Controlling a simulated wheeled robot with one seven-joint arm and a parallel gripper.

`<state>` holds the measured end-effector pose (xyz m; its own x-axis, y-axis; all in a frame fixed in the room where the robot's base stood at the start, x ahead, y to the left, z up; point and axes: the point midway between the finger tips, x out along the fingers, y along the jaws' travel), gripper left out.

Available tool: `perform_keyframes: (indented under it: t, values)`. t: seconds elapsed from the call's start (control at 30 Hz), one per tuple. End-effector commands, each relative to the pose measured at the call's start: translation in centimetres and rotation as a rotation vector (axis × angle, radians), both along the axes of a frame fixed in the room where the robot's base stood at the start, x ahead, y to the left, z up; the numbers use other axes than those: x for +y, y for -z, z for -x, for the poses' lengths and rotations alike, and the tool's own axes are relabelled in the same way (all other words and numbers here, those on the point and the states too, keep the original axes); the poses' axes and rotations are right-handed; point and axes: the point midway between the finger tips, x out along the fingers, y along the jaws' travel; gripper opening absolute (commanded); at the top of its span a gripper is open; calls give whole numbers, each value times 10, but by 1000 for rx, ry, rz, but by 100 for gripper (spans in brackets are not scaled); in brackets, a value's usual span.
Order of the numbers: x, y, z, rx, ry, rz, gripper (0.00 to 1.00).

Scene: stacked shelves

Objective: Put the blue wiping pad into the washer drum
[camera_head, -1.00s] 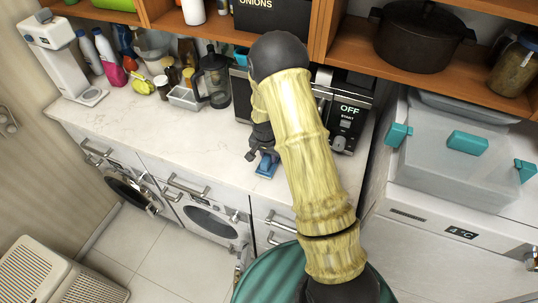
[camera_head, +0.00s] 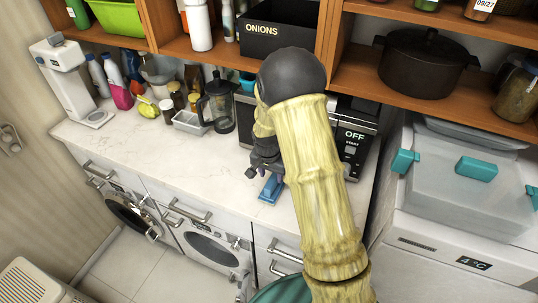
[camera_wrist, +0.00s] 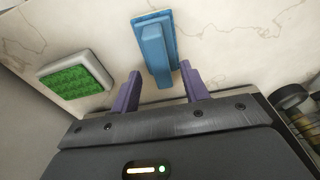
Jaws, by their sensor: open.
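The blue wiping pad (camera_head: 271,188) lies on the counter, just below my gripper (camera_head: 266,172) in the head view. In the wrist view, the pad (camera_wrist: 155,45) is a flat blue base with a raised long handle. My gripper (camera_wrist: 160,78) is open, its two purple fingers apart on either side of the near end of the handle. I cannot tell if they touch it. Two front-loading machines sit under the counter: a left one with a dark round opening (camera_head: 128,212) and a right one with a grey round door (camera_head: 210,249).
A green sponge in a white holder (camera_wrist: 77,82) lies left of the pad. A microwave (camera_head: 352,140) stands behind and right of my gripper. A coffee press (camera_head: 219,107) and a clear tray (camera_head: 190,123) stand further left. The counter front left of the pad is clear.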

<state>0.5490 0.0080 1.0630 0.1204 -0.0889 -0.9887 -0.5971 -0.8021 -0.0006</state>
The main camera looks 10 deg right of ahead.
Motion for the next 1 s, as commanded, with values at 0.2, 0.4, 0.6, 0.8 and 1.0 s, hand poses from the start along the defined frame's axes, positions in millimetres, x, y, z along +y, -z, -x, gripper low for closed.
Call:
perform_keyframes:
  t: [0.2,0.4,0.6,0.8,1.0]
  values:
    - [3,-31,4,-4,0,-1,45]
    - [6,-65,7,-6,-1,0,45]
    - [10,-101,12,-5,-2,-1,45]
    - [12,-123,16,-1,-1,1,45]
    - [12,-127,16,0,0,0,45]
